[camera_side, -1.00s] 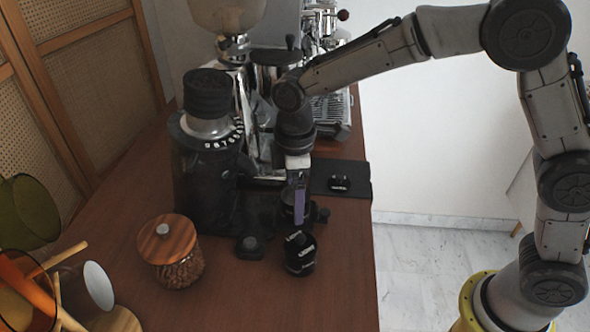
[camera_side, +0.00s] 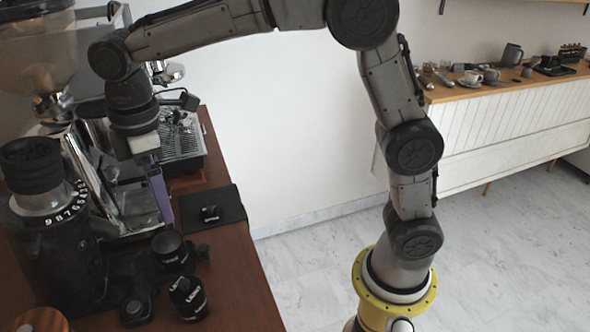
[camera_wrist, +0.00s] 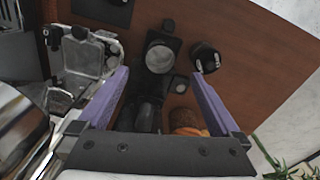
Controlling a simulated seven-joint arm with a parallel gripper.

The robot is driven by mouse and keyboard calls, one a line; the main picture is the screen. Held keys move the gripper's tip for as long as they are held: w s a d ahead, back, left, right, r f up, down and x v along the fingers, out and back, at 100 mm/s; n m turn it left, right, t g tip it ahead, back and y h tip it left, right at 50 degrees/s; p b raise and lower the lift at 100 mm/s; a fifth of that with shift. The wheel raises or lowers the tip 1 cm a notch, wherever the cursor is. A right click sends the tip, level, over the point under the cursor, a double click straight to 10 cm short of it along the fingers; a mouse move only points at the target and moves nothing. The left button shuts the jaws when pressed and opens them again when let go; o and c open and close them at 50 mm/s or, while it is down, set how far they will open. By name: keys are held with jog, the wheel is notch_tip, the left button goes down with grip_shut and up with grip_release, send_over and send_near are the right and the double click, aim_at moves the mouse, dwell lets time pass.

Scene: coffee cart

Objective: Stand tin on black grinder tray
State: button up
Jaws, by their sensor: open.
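A round black tin (camera_side: 168,249) with a greyish top stands upright at the front of the grinder, on what looks like the black grinder tray (camera_side: 148,280). In the wrist view the tin (camera_wrist: 160,57) lies ahead between my purple fingers. My gripper (camera_side: 166,207) is open, pointing down above and apart from the tin; it also shows in the wrist view (camera_wrist: 158,72). The tin hides part of the tray, so I cannot see its full contact.
A black lidded jar with white lettering (camera_side: 188,297) stands close by to the right. The black grinder (camera_side: 55,245) rises at left. A black mat (camera_side: 230,204) with a small object lies behind. The chrome espresso machine (camera_side: 180,140) is near my arm.

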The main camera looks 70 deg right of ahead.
jog(key=s+d+r+m+t, duration=0.35)
jog(key=s+d+m, duration=0.45)
jog(key=s+d, duration=0.65)
jog(key=s+d+f+m+t, duration=0.2)
jog(key=s+f+m, duration=0.1)
jog(key=s, duration=0.5)
jog(key=shift+s+d+f, duration=0.15)
jog(key=shift+d+f, duration=0.05)
jog(key=shift+f, duration=0.35)
